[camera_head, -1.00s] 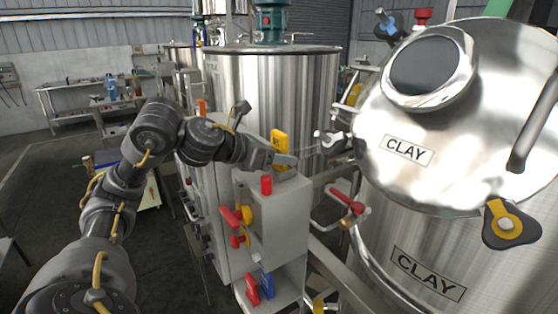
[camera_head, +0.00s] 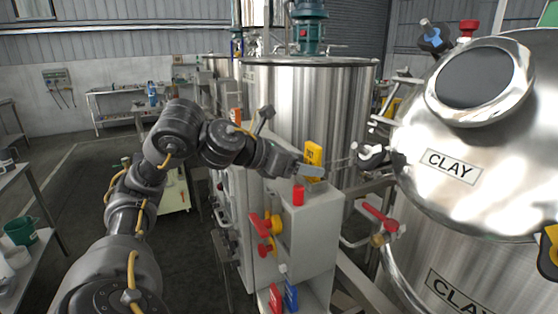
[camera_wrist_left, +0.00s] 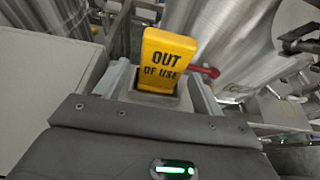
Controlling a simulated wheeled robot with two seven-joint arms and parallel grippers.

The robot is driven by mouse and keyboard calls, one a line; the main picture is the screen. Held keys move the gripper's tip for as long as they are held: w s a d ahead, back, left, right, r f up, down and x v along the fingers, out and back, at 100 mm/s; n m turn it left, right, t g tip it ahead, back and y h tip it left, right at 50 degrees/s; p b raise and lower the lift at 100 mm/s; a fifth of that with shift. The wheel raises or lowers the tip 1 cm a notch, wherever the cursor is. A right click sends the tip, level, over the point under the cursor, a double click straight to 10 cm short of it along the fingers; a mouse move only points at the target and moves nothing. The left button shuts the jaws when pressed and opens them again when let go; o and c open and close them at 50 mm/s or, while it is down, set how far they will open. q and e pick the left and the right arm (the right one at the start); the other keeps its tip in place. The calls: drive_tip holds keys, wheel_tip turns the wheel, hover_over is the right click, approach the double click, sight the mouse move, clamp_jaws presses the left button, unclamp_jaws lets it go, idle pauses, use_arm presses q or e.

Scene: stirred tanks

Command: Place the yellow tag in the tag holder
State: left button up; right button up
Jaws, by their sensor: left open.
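The yellow tag (camera_head: 313,154) stands upright on top of the grey cabinet (camera_head: 315,222). In the left wrist view the yellow tag (camera_wrist_left: 165,58) reads "OUT OF USE", and its lower end sits in a grey socket (camera_wrist_left: 150,98) that looks like the tag holder. My left gripper (camera_head: 308,169) is open at the tag's lower part. In the wrist view its fingers (camera_wrist_left: 165,92) stand on either side of the tag and socket. Whether a finger touches the tag cannot be told. My right gripper is not in view.
A red tag (camera_head: 275,298) and a blue tag (camera_head: 290,294) stand below. The CLAY tank (camera_head: 450,130) and its red-handled valve (camera_head: 381,217) are at right.

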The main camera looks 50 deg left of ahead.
use_arm(q)
drive_tip(key=b+v, duration=0.3)
drive_tip(key=v, duration=0.5)
drive_tip(key=shift+s+f, duration=0.15)
drive_tip(key=shift+s+a+r, duration=0.1)
drive_tip(key=shift+s+r, duration=0.25)
drive_tip(key=shift+s, duration=0.1)
